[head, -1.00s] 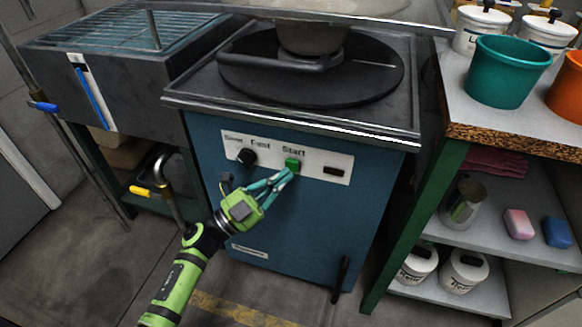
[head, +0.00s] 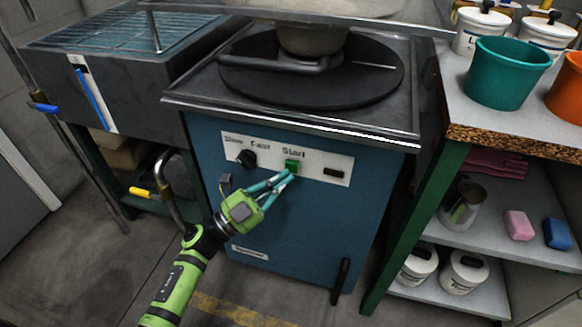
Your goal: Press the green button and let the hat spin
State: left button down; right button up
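The green button (head: 291,165) sits under the word "Start" on the white panel of the blue machine (head: 270,225). My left gripper (head: 289,175) reaches up from the lower left, its two teal fingers brought together at the tips. The tips are at the lower edge of the button; I cannot tell whether they touch it or whether it is pushed in. A grey rounded form (head: 312,40), perhaps the hat or its mould, stands above the black round plate (head: 300,85); its top is partly hidden by a metal rim. My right gripper is not in view.
A black knob (head: 246,157) and a dark switch (head: 333,172) flank the button. A shelf with a teal bucket (head: 507,72) and orange bucket (head: 568,88) stands at right. A dark bench (head: 130,75) with a grate stands at left.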

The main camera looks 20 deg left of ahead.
pick_arm(q)
jog(key=shift+w, duration=0.1)
jog(key=shift+w, duration=0.3)
